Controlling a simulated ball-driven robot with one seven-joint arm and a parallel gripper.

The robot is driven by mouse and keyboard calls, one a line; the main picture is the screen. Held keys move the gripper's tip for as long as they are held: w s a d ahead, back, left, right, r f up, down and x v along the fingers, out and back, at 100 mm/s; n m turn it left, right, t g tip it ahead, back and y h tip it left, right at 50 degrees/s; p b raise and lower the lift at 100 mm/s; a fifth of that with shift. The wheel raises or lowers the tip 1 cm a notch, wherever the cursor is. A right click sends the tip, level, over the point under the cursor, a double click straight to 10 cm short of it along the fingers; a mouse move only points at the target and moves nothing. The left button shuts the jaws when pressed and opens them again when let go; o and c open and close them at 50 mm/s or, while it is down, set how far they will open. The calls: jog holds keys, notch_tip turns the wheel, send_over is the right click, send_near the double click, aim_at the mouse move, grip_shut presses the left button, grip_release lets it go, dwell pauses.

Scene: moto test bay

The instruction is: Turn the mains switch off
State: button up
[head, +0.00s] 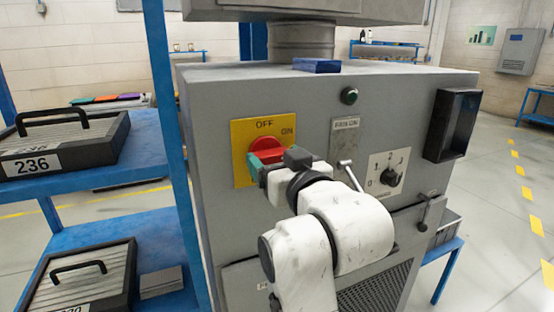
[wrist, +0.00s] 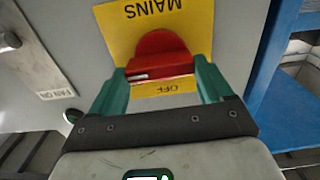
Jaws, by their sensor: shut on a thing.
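The red mains switch (head: 267,144) sits on a yellow plate (head: 240,130) marked OFF at the top and ON to the right, on the grey cabinet's front. In the wrist view, the switch (wrist: 160,52) appears upside down, with MAINS above and OFF below. My gripper (wrist: 161,74) has its green fingers on both sides of the red bar and is shut on it. A white line shows at the bar's left end there. In the head view my gripper (head: 270,161) hides the lower part of the switch and plate.
The grey cabinet (head: 215,85) also has a FAN ON panel (head: 344,140), a green button (head: 349,96), a numbered dial (head: 390,178) and a black box (head: 452,125). A blue shelf (head: 140,158) with black cases stands close on the left. Open floor lies to the right.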

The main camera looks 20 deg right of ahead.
jog(key=n+p, duration=0.3)
jog(key=n, duration=0.1)
jog(key=shift+r+n+p, duration=0.2)
jog(key=shift+n+p, duration=0.1)
jog(key=shift+p, duration=0.1)
jog(key=n+p, duration=0.1)
jog(key=n, duration=0.1)
jog(key=n+p, duration=0.2)
jog(key=shift+a+n, duration=0.2)
jog(key=shift+n, duration=0.1)
jog(key=n+p, duration=0.3)
jog(key=n, duration=0.2)
jog(key=shift+a+f, duration=0.1)
jog(key=shift+a+f+n+p, duration=0.15)
jog(key=shift+n+p, duration=0.85)
jog(key=shift+n, duration=0.7)
jog(key=shift+f, duration=0.1)
jog(key=o, duration=1)
jog(key=shift+c, duration=0.2)
jog(key=shift+s, duration=0.1)
jog(key=s+b, duration=0.2)
jog(key=s, duration=0.8)
jog(key=shift+s, duration=0.3)
